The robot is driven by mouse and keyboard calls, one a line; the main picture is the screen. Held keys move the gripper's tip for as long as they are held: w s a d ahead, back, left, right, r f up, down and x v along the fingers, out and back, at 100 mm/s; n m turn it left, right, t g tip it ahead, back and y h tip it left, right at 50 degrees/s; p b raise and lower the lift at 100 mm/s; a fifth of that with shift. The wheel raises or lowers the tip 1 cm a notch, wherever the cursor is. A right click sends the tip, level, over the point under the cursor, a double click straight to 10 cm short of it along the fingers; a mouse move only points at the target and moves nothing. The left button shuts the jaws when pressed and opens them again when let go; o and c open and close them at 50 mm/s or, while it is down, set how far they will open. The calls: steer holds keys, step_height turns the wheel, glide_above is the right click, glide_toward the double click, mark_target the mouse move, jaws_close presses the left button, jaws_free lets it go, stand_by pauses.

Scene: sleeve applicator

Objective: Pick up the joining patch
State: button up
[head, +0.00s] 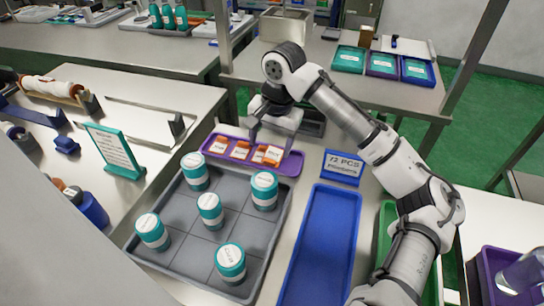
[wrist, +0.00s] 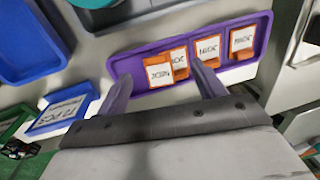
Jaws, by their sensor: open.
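Several orange patches with white printed labels lie in a shallow purple tray (head: 287,168); the task's joining patch appears to be one of these. In the head view one patch (head: 218,146) lies at the left end, and others sit to its right. In the wrist view two overlapping patches (wrist: 157,70) show between my fingers, and two more lie farther right, one of them (wrist: 242,40) near the tray's end. My gripper (head: 271,145) is open and empty above the right part of the purple tray (wrist: 125,64). In the wrist view its fingertips (wrist: 162,76) straddle the overlapping pair.
A grey tray (head: 180,240) with several teal-and-white jars stands in front of the purple tray. A blue tray (head: 322,245) and a blue "72 PCS" sign (head: 343,167) are to the right. A teal sign (head: 114,150) stands left.

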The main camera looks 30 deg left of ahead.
mark_target(270, 159)
steer(key=f, duration=0.3)
steer(key=f+p, duration=0.1)
steer(key=shift+w+f, duration=0.15)
steer(key=shift+w, duration=0.15)
steer(key=shift+f, duration=0.55)
steer(key=c, duration=1.1)
steer(key=shift+r, duration=0.2)
